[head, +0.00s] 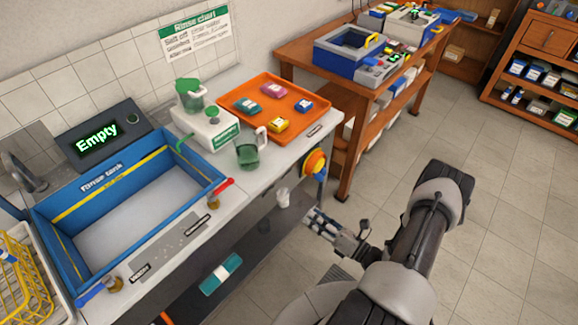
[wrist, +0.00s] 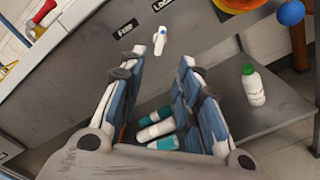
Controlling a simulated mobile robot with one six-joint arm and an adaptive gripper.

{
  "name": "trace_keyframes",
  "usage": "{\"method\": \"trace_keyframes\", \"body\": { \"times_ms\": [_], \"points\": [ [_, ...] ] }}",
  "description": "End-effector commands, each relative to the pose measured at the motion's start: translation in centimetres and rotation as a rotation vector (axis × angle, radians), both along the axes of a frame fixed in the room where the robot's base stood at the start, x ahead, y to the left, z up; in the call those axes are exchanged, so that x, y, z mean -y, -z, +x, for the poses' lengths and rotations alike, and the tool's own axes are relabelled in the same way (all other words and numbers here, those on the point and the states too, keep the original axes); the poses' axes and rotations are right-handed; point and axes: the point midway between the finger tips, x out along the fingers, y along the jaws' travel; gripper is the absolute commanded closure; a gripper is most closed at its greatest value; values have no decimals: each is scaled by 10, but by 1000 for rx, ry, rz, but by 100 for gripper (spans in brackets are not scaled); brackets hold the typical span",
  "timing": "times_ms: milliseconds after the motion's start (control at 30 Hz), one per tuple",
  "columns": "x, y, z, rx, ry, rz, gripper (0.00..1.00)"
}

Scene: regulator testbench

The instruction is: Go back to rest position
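My gripper (head: 313,222) hangs in the air in front of the counter's right end, below the counter top, in the head view. In the wrist view its two blue-padded fingers (wrist: 164,58) stand apart with a clear gap between them. The gripper is open and nothing is held.
The counter holds the blue rinse tank (head: 140,205), a white machine (head: 207,128) and an orange tray (head: 240,97). A yellow-orange knob (head: 314,162) juts from its end. A white-and-green bottle (wrist: 253,85) stands on the lower shelf. The tiled floor (head: 500,190) at right is clear.

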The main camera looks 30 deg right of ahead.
Motion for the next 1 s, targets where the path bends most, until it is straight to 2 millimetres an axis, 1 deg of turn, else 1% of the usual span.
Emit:
{"method": "trace_keyframes", "body": {
  "times_ms": [167, 267, 367, 400, 467, 500, 633, 700, 767, 900, 1000],
  "points": [
    [0, -1, 1, 1, -4, -4, 69],
    [-3, -14, 7, 14, -50, -38, 69],
    [-15, -44, 18, 44, -166, -122, 69],
    [-22, -60, 23, 62, -231, -170, 69],
    [-37, -86, 30, 92, -340, -251, 69],
    [-48, -103, 32, 113, -417, -308, 69],
    [-87, -154, 32, 190, -661, -496, 69],
    [-107, -178, 27, 236, -787, -600, 69],
    [-124, -197, 20, 277, -895, -691, 69],
    [-158, -236, -2, 383, -1135, -913, 69],
    [-177, -259, -22, 466, -1298, -1079, 69]
  ]
}}
